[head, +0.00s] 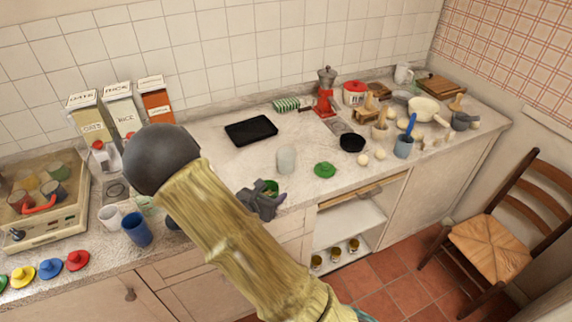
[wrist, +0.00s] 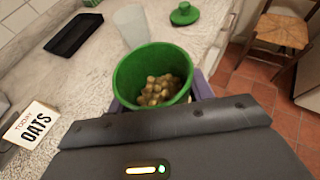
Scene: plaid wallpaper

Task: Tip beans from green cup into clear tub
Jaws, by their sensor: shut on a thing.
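My gripper (head: 262,203) is shut on the green cup (head: 271,187), near the front edge of the counter. In the wrist view the green cup (wrist: 120,82) is close to the camera, with its mouth showing and a heap of beans (wrist: 158,91) inside. The clear tub (head: 286,159) stands upright on the counter, just behind and to the right of the cup in the head view. The tub also shows beyond the cup in the wrist view (wrist: 131,26). I cannot see anything in the tub. The fingertips are mostly hidden behind the cup.
A green lid (head: 325,170) lies right of the tub. A black tray (head: 251,130) lies behind it, and a black bowl (head: 352,142) stands farther right. A blue cup (head: 137,229) and white mug (head: 112,217) stand at the left.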

